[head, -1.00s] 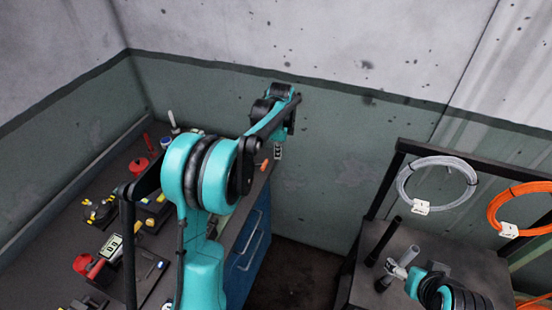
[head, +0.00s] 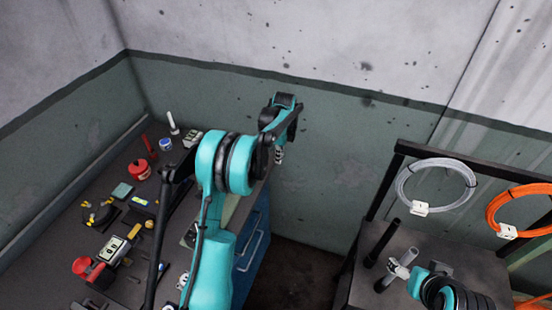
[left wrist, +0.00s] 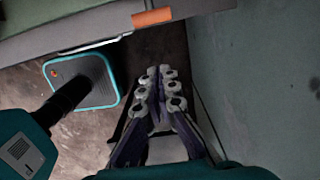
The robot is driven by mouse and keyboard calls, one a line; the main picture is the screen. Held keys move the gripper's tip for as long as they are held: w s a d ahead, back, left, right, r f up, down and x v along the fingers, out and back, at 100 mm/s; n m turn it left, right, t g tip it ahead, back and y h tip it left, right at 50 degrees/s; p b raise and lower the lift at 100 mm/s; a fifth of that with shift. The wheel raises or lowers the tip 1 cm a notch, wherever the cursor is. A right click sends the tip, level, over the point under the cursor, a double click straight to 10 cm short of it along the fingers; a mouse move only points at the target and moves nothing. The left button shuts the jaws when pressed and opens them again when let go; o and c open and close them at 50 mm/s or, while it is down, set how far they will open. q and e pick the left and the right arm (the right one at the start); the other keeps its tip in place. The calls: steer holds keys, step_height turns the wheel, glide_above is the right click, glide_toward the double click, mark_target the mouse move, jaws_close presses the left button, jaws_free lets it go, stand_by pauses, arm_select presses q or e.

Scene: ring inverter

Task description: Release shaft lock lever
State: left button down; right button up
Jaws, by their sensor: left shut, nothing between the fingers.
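I cannot tell for certain which part is the shaft lock lever. An orange piece (left wrist: 152,17) shows at the grey edge at the top of the left wrist view. My left gripper (head: 279,156) hangs past the right end of the workbench, near the back wall. In the left wrist view its fingers (left wrist: 160,78) are together and empty, below the orange piece and apart from it in the picture. My left arm hides part of the bench.
The dark workbench (head: 60,235) holds a red knob (head: 139,168), a meter (head: 112,248) and several small tools. A blue drawer front (head: 250,245) is below. At the right, a black stand (head: 440,250) has dark upright rods; grey (head: 435,185) and orange (head: 520,208) cable coils hang above.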

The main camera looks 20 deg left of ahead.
arm_select(q)
steer(key=a+f+b, duration=0.1)
steer(key=a+f, duration=0.3)
steer(key=f, duration=0.2)
steer(key=shift+b, duration=0.3)
